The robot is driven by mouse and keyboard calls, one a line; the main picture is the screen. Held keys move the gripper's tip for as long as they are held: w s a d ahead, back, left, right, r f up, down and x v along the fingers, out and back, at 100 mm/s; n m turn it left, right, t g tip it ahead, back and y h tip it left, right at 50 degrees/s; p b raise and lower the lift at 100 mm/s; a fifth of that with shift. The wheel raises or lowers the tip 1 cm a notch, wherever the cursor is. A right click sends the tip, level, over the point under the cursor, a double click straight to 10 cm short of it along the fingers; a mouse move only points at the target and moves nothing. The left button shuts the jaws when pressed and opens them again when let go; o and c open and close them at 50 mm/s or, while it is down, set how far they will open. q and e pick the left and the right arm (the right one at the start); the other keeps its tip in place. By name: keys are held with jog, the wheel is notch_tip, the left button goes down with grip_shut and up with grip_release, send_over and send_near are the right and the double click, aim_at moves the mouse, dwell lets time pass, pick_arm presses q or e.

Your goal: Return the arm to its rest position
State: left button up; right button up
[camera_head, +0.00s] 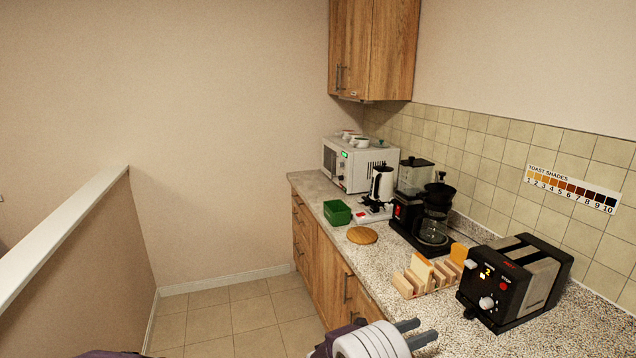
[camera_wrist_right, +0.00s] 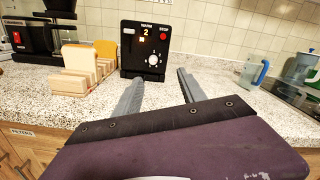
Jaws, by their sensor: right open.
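My right gripper (camera_head: 418,333) comes in at the bottom of the head view, over the front edge of the counter, near the toaster. In the right wrist view its two grey fingers (camera_wrist_right: 160,92) are spread apart with nothing between them. The black toaster (camera_head: 514,282) stands beyond the fingers, apart from them, and also shows in the right wrist view (camera_wrist_right: 146,48). My left gripper does not show in either view.
A wooden toast rack (camera_head: 424,281) with bread slices stands left of the toaster. Floor (camera_head: 235,320) left of the counter is clear.

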jog(key=s+d+r+m+g, duration=0.4)
jog(key=d+r, duration=0.2)
jog(key=d, duration=0.2)
jog(key=s+d+m+g+y, duration=0.3)
jog(key=s, duration=0.4)
jog(key=s+a+f+m+g+y, duration=0.1)
jog(key=s+a+f+m+y, duration=0.35)
jog(key=s, duration=0.25)
jog(key=s+a+f+m+y, duration=0.3)
jog(key=s+f+m+y, duration=0.2)
jog(key=s+m+y, duration=0.15)
jog(key=w+a+f+m+t+y, duration=0.2)
jog(key=a+f+m+t+y, duration=0.1)
jog(key=a+m, duration=0.5)
jog(key=shift+a+f+y, duration=0.25)
jog(key=shift+a+y, duration=0.05)
jog(key=shift+a, duration=0.1)
